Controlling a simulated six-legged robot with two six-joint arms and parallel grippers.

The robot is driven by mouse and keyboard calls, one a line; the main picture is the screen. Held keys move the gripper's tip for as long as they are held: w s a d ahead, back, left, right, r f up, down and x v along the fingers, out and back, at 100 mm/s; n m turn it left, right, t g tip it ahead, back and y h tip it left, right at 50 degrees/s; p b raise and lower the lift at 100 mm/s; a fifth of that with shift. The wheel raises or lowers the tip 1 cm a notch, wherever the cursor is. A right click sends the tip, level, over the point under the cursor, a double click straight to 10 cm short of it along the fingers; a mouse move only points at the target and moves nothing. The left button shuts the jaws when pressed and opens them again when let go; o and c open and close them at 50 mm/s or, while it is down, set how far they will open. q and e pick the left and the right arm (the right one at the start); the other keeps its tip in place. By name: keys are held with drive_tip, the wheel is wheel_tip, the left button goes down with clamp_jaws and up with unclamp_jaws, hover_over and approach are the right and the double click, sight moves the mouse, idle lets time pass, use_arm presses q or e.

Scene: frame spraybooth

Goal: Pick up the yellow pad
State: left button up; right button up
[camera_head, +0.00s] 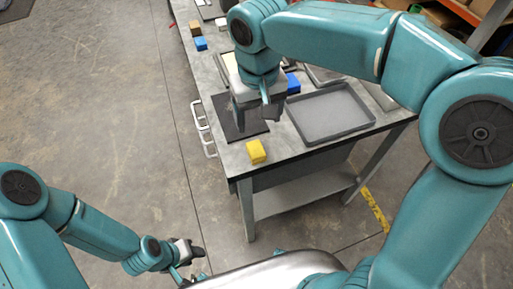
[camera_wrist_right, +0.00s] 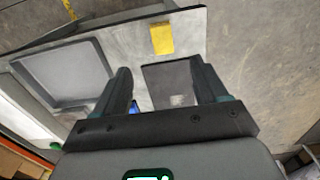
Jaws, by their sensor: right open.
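The yellow pad (camera_head: 256,151) is a small block lying on the grey workbench near its front left corner. It also shows in the right wrist view (camera_wrist_right: 162,39), near the bench edge, beyond my fingertips. My right gripper (camera_head: 256,112) hangs above the dark mat, behind the pad and apart from it. In the right wrist view its two fingers (camera_wrist_right: 163,82) are spread with nothing between them touching. My left gripper (camera_head: 188,252) is low at the left, off the bench and far from the pad; its jaws are too small to judge.
A dark flat mat (camera_head: 229,127) lies behind the pad, and a grey tray (camera_head: 330,112) stands to the right. A blue block (camera_head: 293,83) is behind the right gripper. Smaller blue (camera_head: 201,44) and tan (camera_head: 195,27) blocks lie farther back. A white rail handle (camera_head: 203,130) juts from the left edge.

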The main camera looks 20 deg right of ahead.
hover_over(256, 149)
drive_tip(key=f, duration=0.5)
drive_tip(key=shift+w+f, duration=0.1)
drive_tip(key=shift+w, duration=0.3)
drive_tip(key=shift+s+f, duration=0.3)
drive_tip(key=shift+f, duration=0.2)
drive_tip(key=shift+s+f, duration=0.25)
drive_tip(key=shift+f, duration=0.2)
drive_tip(key=shift+s+d+f, duration=0.15)
drive_tip(key=shift+f, duration=0.05)
drive_tip(key=f, duration=0.4)
drive_tip(key=shift+w+f, duration=0.2)
drive_tip(key=shift+f, duration=0.2)
drive_tip(key=shift+s+f, duration=0.1)
drive_tip(key=shift+f, duration=0.15)
drive_tip(key=shift+w+f, duration=0.15)
drive_tip(key=shift+w, duration=0.1)
drive_tip(key=shift+s, duration=0.2)
drive_tip(key=c, duration=1.1)
drive_tip(key=shift+w, duration=0.15)
drive_tip(key=shift+c, duration=0.5)
drive_tip(key=shift+r, duration=0.45)
use_arm(q)
drive_tip(key=shift+w+a+r+p, duration=0.1)
drive_tip(key=shift+r+p, duration=0.45)
drive_tip(key=shift+p, duration=0.25)
use_arm(e)
wheel_tip(256, 149, up, 19)
drive_tip(key=shift+r, duration=0.15)
